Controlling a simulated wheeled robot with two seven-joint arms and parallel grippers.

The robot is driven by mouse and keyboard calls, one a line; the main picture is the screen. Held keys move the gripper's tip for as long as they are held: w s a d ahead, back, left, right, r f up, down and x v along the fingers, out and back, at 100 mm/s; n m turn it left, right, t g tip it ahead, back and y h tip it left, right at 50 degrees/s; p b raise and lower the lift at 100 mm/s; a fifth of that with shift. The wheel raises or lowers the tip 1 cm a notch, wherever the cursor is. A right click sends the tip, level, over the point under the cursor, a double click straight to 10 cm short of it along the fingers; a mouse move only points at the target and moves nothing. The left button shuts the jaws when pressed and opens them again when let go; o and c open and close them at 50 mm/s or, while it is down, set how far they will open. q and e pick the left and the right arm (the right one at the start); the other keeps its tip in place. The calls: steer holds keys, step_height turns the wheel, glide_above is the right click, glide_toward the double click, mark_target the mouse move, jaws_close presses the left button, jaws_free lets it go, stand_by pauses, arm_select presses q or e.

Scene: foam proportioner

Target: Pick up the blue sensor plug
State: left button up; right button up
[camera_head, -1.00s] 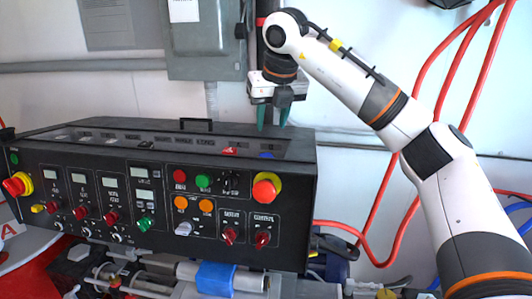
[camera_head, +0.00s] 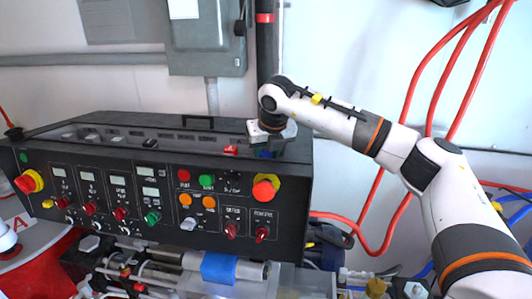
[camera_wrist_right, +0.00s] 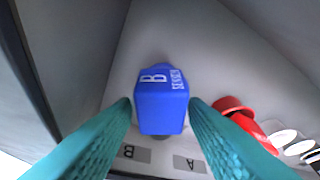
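The blue sensor plug (camera_wrist_right: 161,105), marked "B SENSOR", fills the middle of the right wrist view. It stands at the slot label B, and a little of its blue shows in the head view (camera_head: 266,154) at the console's top right. My right gripper (camera_wrist_right: 162,104) is open, with one teal finger on each side of the plug. A thin gap seems to remain at each side; I cannot tell if either finger touches. In the head view the right gripper (camera_head: 268,150) is low over the console top, its fingers mostly hidden. My left gripper is out of view.
A red plug (camera_wrist_right: 245,120) stands just right of the blue one, close to my right finger; it also shows in the head view (camera_head: 231,149). The black console (camera_head: 110,190) carries knobs and buttons. Red hoses (camera_head: 430,100) hang behind my right arm.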

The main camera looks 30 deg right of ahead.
steer(key=shift+w+f, duration=0.15)
steer(key=shift+f, duration=0.05)
steer(key=c, duration=0.8)
steer(key=shift+r, duration=0.35)
steer(key=shift+c, duration=0.2)
step_height(320, 180, up, 9)
steer(key=b, duration=0.3)
step_height(320, 180, up, 6)
steer(key=p, duration=0.4)
glide_above(266, 155)
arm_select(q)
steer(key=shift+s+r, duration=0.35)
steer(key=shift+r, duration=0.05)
arm_select(e)
steer(key=shift+f, duration=0.3)
